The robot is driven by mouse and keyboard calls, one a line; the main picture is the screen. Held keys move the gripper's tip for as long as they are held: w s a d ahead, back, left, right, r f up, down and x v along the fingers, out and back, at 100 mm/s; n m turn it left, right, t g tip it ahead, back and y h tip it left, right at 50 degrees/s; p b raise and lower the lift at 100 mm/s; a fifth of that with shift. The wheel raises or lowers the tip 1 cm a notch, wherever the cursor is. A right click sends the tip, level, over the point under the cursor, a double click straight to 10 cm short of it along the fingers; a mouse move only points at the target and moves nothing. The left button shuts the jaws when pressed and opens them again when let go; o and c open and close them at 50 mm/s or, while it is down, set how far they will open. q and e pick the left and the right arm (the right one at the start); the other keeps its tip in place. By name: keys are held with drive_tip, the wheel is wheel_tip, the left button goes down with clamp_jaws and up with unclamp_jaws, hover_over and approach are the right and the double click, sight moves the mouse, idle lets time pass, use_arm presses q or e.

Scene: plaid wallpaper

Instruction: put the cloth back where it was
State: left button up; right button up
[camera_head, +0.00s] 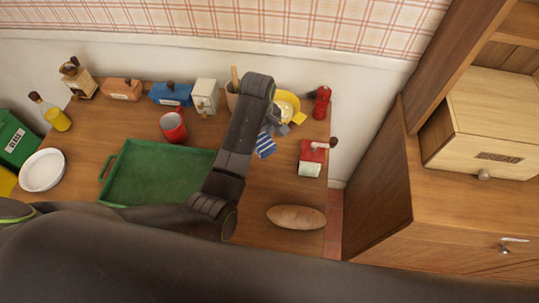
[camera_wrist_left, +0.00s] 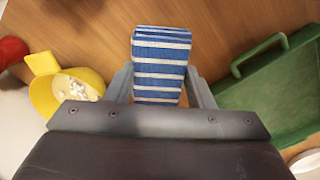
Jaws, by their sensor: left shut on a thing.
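The cloth (camera_head: 266,148) is folded, with blue and white stripes. My left gripper (camera_head: 270,132) is shut on it, right of the green tray and just below the yellow dish in the head view. In the left wrist view the cloth (camera_wrist_left: 161,50) stands between the two fingers of my left gripper (camera_wrist_left: 160,82), its folded layers at the top. I cannot tell whether its lower edge touches the wooden table. My right gripper is not in view.
A green tray (camera_head: 112,194) lies left of my arm. A yellow dish (camera_head: 296,100), a red grinder (camera_head: 321,102), a red-and-white box (camera_head: 309,169) and a bread loaf (camera_head: 297,217) stand around the cloth. A red mug (camera_head: 173,128) is behind the tray. A wooden cabinet (camera_head: 385,185) bounds the right.

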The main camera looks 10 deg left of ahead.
sight(260, 140)
use_arm(q)
wheel_tip(260, 140, down, 4)
drive_tip(key=shift+s+f, duration=0.1)
drive_tip(key=shift+f, duration=2.3)
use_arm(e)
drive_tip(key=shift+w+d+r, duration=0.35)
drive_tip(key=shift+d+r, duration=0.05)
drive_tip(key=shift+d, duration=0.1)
use_arm(q)
drive_tip(key=shift+f, duration=0.1)
drive_tip(key=o, duration=0.9)
drive_tip(key=shift+o, duration=0.2)
drive_tip(key=shift+r, duration=0.5)
wheel_tip(260, 140, up, 11)
drive_tip(key=shift+r, duration=0.15)
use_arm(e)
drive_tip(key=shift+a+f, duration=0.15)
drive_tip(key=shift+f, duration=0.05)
